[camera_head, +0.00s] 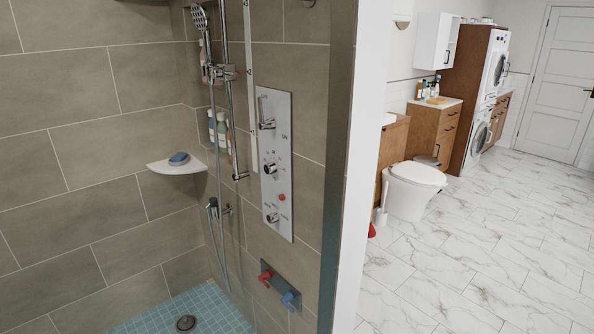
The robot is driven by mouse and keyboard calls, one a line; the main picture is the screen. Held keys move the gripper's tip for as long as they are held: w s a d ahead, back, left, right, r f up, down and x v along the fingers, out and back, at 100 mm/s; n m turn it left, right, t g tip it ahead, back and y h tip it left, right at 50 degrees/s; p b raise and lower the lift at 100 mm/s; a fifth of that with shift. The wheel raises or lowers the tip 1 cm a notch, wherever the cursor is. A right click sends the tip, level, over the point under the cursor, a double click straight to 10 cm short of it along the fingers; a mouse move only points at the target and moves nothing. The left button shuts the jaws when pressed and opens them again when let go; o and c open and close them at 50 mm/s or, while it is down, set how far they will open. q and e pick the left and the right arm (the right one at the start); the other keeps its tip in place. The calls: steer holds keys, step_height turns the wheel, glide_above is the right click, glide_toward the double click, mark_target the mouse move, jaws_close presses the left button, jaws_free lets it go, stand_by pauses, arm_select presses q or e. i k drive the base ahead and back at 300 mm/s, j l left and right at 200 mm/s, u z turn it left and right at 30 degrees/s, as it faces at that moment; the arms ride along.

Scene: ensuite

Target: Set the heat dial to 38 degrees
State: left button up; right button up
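A grey shower control panel (284,195) is mounted upright on the tiled shower wall near the middle of the view. It carries a lever (265,112) at the top, a middle dial (270,168), a small red button (282,197) and a lower dial (272,218). Small markings surround the dials, but they are too small to read. I cannot tell which dial is for heat or where it is set. Neither of my grippers is in view.
Below the panel are a red tap (265,276) and a blue tap (290,299). A shower rail with hose (230,90) stands left of the panel. A corner shelf (176,168) holds a blue item. A white wall end (361,170) separates the shower from the open marble floor (470,240).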

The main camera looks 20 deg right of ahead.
mark_target(271, 168)
steer(key=i+u, duration=0.2)
steer(key=i, duration=0.55)
steer(key=i+l+u, duration=0.2)
steer(key=i, duration=0.55)
